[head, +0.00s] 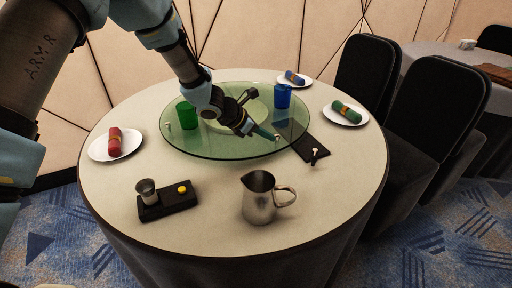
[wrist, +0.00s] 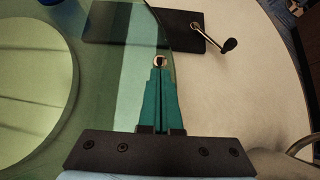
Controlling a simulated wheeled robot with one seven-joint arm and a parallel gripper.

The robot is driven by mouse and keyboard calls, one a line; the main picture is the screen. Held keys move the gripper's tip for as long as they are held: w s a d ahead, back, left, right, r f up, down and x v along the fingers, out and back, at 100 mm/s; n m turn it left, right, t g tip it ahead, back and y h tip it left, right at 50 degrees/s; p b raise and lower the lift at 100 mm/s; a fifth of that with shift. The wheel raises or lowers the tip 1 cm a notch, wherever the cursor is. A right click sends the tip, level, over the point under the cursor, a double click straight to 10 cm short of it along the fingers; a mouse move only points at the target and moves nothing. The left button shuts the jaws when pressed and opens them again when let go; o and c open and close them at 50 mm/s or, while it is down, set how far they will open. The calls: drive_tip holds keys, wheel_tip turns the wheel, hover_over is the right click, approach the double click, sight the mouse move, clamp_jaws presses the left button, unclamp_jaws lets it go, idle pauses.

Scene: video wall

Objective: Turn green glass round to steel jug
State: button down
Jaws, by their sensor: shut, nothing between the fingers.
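The green glass (head: 187,116) stands upright on the left part of a round glass turntable (head: 205,150), just left of my wrist. The steel jug (head: 258,200) stands on the table in front of the turntable, its handle to the right. My gripper (head: 274,137) is over the turntable's right front edge, its teal fingers shut and empty. In the wrist view, the shut fingertips (wrist: 158,70) are right at a small round pale knob (wrist: 159,61) near the turntable's rim. I cannot tell whether they touch it.
A blue glass (head: 282,96) stands on the turntable's back right. A dark board with a crank handle (head: 315,156) lies at the right rim, partly under the glass. A black block with a metal cup and yellow button (head: 168,201) sits front left. Plates with rolled napkins (head: 128,149) ring the table.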

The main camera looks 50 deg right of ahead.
sight(301, 121)
drive_tip(key=d+n+t+b, duration=0.1)
drive_tip(key=d+b, duration=0.2)
drive_tip(key=s+d+n+t+b, duration=0.1)
drive_tip(key=d+b, duration=0.2)
drive_tip(key=s+d+n+t+b, duration=0.1)
drive_tip(key=d+b, duration=0.2)
drive_tip(key=shift+f+n+h, duration=0.25)
drive_tip(key=shift+n+h, duration=0.05)
drive_tip(key=shift+n, duration=0.1)
drive_tip(key=d+n+t, duration=0.1)
drive_tip(key=d, duration=0.2)
drive_tip(key=w+d+n+t+b, duration=0.1)
drive_tip(key=d+n, duration=0.1)
drive_tip(key=d, duration=0.2)
drive_tip(key=w+d+n+t, duration=0.1)
drive_tip(key=d, duration=0.2)
drive_tip(key=shift+d+r+t+b, duration=0.2)
drive_tip(key=shift+r+t+b, duration=0.05)
drive_tip(key=shift+t+b, duration=0.05)
drive_tip(key=shift+w+d+n+t+y+p, duration=0.15)
drive_tip(key=shift+w+d+n+t+y, duration=0.15)
drive_tip(key=shift+d, duration=0.2)
drive_tip(key=shift+w+d+n+t+y+p, duration=0.1)
drive_tip(key=shift+w+d+n+p, duration=0.1)
drive_tip(key=shift+d+n, duration=0.25)
drive_tip(key=shift+a, duration=0.1)
